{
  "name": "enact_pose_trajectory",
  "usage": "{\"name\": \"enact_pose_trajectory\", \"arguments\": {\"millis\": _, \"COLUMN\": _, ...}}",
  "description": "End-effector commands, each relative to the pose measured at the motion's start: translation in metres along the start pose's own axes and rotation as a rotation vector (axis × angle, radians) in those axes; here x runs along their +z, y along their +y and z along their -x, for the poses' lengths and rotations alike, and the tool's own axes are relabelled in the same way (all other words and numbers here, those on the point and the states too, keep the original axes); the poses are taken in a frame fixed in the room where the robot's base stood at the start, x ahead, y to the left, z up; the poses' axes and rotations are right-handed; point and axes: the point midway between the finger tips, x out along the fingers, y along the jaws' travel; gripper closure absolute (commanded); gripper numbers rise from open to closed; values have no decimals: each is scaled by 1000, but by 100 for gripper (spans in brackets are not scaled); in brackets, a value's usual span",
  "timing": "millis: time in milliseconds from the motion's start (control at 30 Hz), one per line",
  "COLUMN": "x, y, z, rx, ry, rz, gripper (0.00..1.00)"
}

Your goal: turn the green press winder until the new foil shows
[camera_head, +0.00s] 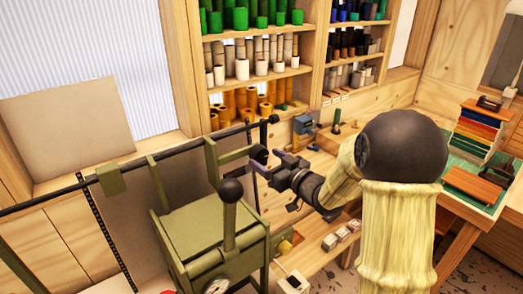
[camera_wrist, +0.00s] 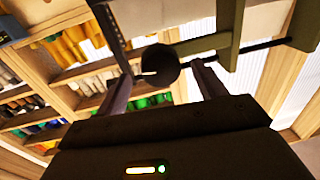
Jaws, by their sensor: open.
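A dark round knob (camera_head: 258,153), apparently the winder's handle, sits at the right of the press frame below a long black shaft (camera_head: 130,170). My gripper (camera_head: 269,162) is open just right of this knob. In the wrist view the knob (camera_wrist: 160,66) shows between the open fingers of my gripper (camera_wrist: 162,72). The fingers are apart from it as far as I can see. I cannot make out which foil shows.
A wall shelf (camera_head: 262,75) holds several green, white and orange rolls. A wooden bench (camera_head: 320,240) with small blocks lies below my arm. A table with a green mat (camera_head: 475,190) and stacked coloured sheets (camera_head: 480,135) is at right. A pale board (camera_head: 65,125) leans at left.

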Motion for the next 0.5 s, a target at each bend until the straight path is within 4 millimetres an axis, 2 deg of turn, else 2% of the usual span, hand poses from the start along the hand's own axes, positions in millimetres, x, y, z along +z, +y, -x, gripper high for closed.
{"name": "enact_pose_trajectory", "arguments": {"millis": 100, "x": -3, "y": 0, "z": -19, "rx": -3, "ry": 1, "rz": -1, "gripper": 30}}
{"name": "enact_pose_trajectory", "arguments": {"millis": 200, "x": -2, "y": 0, "z": -28, "rx": 0, "ry": 0, "rz": -1, "gripper": 30}}
{"name": "enact_pose_trajectory", "arguments": {"millis": 500, "x": 0, "y": 0, "z": -32, "rx": 0, "ry": 0, "rz": 0, "gripper": 30}}
